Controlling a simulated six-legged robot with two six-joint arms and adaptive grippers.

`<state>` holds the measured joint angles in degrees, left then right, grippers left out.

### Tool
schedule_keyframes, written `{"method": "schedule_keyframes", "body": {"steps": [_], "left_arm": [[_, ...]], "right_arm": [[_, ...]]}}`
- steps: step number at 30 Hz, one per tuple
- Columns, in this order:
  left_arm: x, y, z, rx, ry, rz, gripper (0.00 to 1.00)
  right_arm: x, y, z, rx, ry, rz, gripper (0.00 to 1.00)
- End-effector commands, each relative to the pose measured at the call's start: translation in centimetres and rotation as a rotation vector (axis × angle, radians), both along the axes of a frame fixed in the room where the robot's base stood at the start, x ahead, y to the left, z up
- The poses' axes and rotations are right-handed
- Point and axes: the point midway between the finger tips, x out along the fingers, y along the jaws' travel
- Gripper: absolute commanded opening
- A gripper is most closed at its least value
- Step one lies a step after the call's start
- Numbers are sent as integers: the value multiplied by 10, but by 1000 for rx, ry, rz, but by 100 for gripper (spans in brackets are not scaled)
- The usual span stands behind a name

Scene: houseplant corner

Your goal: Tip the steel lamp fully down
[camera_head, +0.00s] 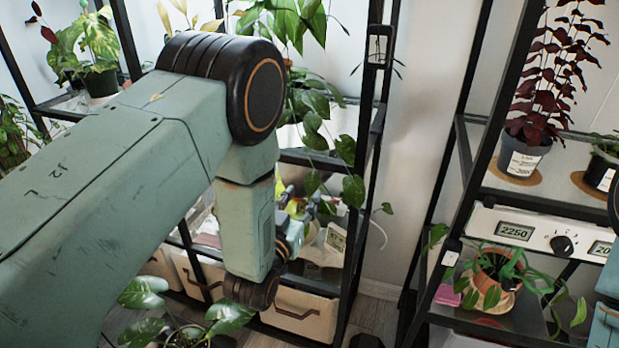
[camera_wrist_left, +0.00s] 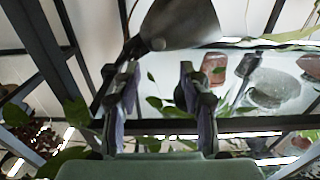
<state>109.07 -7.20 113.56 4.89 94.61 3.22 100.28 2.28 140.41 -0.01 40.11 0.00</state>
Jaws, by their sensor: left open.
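The steel lamp's dark grey, cone-shaped shade (camera_wrist_left: 180,25) shows at the top of the left wrist view, just beyond my fingertips, with a small round joint at its lower left. I cannot make out the lamp in the head view; my left arm covers much of that shelf. My left gripper (camera_wrist_left: 158,80) is open, with its two fingers apart, nothing held between them and the shade ahead of them. In the head view the left gripper (camera_head: 300,215) is partly hidden behind my forearm, at the middle shelf. My right gripper is out of view.
Black shelf posts (camera_head: 368,170) stand close to my left gripper. Trailing leaves (camera_head: 315,120) hang above it, and a drawer (camera_head: 300,312) lies below. On the right rack are a red-leaved plant (camera_head: 540,85), a dial panel (camera_head: 545,235) and a terracotta pot (camera_head: 490,285).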

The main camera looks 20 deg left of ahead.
Motion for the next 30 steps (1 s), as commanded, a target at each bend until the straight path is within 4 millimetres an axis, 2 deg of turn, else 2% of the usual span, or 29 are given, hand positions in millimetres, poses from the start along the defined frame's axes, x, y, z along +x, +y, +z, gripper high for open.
{"method": "schedule_keyframes", "body": {"steps": [9, 15, 26, 30], "left_arm": [[45, -3, -1, -2, -2, 0, 43], [68, -3, -1, -1, 1, -1, 43], [76, 0, 0, 0, 3, 0, 43], [76, 0, 0, 0, 3, 0, 32]], "right_arm": [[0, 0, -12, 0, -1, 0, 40], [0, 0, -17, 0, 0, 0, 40], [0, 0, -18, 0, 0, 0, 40], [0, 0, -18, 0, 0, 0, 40]]}}
